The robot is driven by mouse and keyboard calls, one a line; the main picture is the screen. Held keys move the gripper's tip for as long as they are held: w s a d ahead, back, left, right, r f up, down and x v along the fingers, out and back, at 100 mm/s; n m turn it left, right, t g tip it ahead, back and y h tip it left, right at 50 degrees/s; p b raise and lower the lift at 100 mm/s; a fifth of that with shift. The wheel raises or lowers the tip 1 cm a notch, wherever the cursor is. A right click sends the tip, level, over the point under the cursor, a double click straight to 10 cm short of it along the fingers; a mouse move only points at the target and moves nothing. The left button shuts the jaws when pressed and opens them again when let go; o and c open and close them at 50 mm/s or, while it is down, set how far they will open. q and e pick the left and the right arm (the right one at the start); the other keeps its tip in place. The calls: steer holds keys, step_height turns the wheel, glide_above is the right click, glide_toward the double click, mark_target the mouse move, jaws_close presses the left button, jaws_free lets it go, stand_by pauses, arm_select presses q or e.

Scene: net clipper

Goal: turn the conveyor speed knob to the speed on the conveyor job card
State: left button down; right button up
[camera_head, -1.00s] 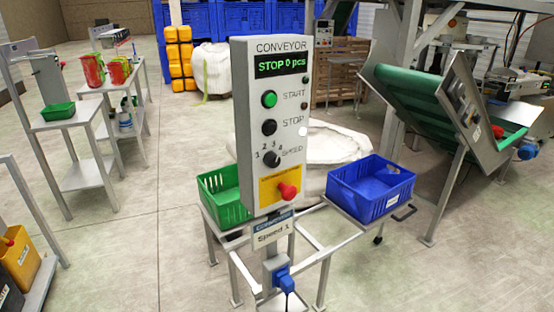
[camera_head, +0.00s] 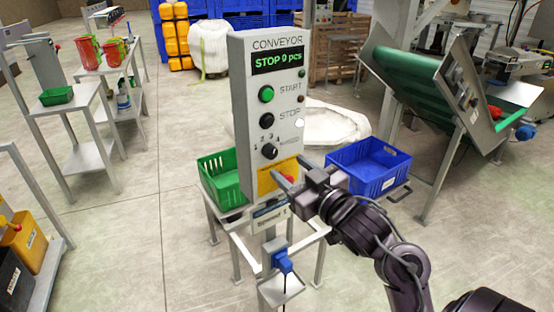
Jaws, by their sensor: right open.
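The grey conveyor control box (camera_head: 243,120) stands upright at centre, its display (camera_head: 277,62) reading "STOP 0 pcs". The black speed knob (camera_head: 269,151) sits below the STOP button, with small numbers around its upper side. Its exact pointer direction is too small to tell. The conveyor job card (camera_head: 265,214) hangs under the box; it read "Speed 1" earlier and is now partly covered. My right gripper (camera_head: 291,172) is open and empty, in front of the box's lower right, below and right of the knob, apart from it. My left gripper is out of view.
A red emergency button (camera_head: 287,181) on a yellow plate is partly hidden behind my right gripper. The green START button (camera_head: 266,94) and black STOP button (camera_head: 267,121) are above the knob. A green crate (camera_head: 222,190) and a blue crate (camera_head: 372,180) flank the box.

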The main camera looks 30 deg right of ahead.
mark_target(273, 155)
steer(key=w+p, duration=0.1)
steer(key=w, duration=0.5)
steer(key=shift+c, duration=0.4)
steer(key=c, duration=0.9)
